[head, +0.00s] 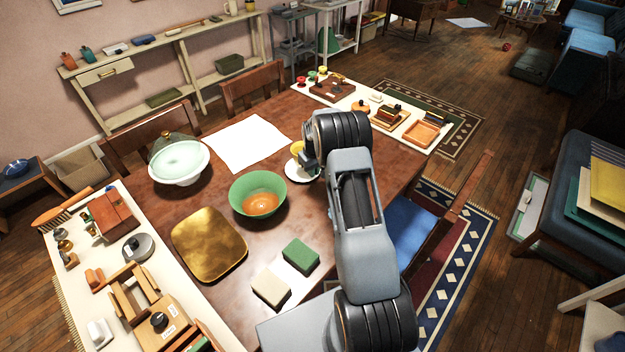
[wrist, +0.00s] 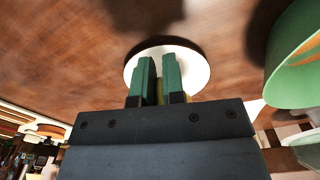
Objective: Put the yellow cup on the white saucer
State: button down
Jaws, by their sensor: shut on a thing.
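The yellow cup (head: 297,147) shows only in part in the head view, behind my gripper (head: 307,160). The white saucer (head: 292,170) lies on the table just below it in that picture, partly covered by my arm. In the wrist view my gripper's green fingers (wrist: 158,80) are shut on the yellow cup (wrist: 160,92), which is mostly hidden by them. The white saucer (wrist: 198,66) shows around and beyond the fingertips. The cup is over or at the saucer; I cannot tell whether they touch.
A green bowl (head: 258,187) with orange inside stands near the saucer, left and closer. A gold tray (head: 208,245), a white sheet (head: 246,143), a glass-domed stand (head: 180,162) and a green block (head: 300,256) are also on the table. Bare wood lies between the bowl and sheet.

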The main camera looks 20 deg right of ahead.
jog(key=shift+w+f, duration=0.2)
jog(key=shift+f, duration=0.15)
jog(key=shift+w+f+b, duration=0.15)
jog(key=shift+f+b, duration=0.5)
jog(key=shift+f, duration=0.85)
jog(key=shift+f, duration=0.1)
jog(key=shift+f, duration=0.1)
jog(key=c, duration=1.2)
grip_release()
